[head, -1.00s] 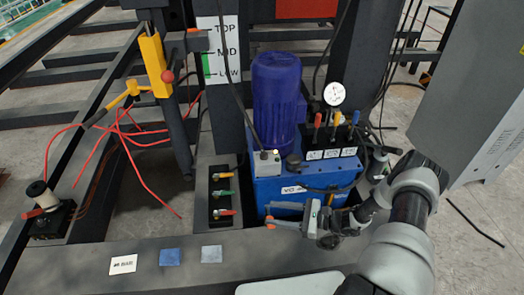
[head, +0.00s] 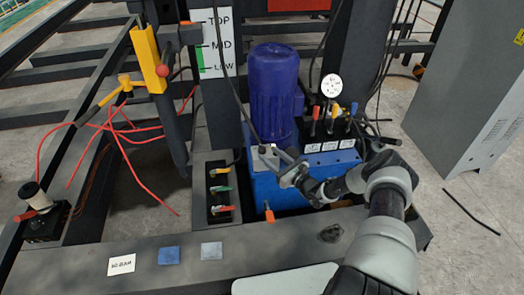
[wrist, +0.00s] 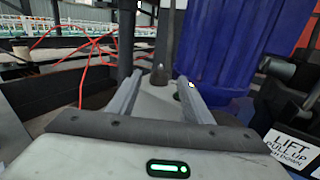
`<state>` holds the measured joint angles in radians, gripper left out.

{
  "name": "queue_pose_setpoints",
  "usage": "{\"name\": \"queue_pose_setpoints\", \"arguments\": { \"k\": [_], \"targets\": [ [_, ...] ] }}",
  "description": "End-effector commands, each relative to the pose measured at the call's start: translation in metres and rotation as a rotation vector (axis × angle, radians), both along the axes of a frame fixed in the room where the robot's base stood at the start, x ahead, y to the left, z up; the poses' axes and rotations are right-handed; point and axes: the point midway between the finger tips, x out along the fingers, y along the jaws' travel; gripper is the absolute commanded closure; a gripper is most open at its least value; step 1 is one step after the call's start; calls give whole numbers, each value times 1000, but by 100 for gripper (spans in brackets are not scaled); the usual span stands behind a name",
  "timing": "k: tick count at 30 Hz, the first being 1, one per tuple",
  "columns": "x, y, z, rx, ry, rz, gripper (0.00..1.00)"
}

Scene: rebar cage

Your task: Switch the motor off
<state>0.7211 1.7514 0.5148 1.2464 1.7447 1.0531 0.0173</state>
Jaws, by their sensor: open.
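The motor (head: 275,90) is a blue upright cylinder on a blue power unit (head: 275,192). It also fills the upper right of the wrist view (wrist: 230,45). A light grey switch box (head: 259,162) sits at the motor's front left foot; its top shows in the wrist view (wrist: 155,100). A small dark toggle (wrist: 160,74) stands up from the box. My gripper (head: 274,157) is open at the box. In the wrist view its fingers (wrist: 158,84) lie left and right of the toggle; I cannot tell whether either touches it. Which way the toggle leans is unclear.
Coloured levers (head: 334,117) and a round gauge (head: 331,87) stand right of the motor. A valve block (head: 220,190) with coloured handles is to its left. Red wires (head: 130,145) hang farther left. A grey cabinet (head: 475,90) stands at the right.

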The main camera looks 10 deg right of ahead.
Motion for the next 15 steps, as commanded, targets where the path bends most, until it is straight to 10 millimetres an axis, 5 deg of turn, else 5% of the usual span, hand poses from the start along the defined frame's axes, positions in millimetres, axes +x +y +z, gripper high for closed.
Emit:
{"name": "queue_pose_setpoints", "arguments": {
  "k": [6,15],
  "targets": [
    [33,20,-2,-1,-2,2,54],
    [47,29,0,0,0,1,54]
  ]
}}
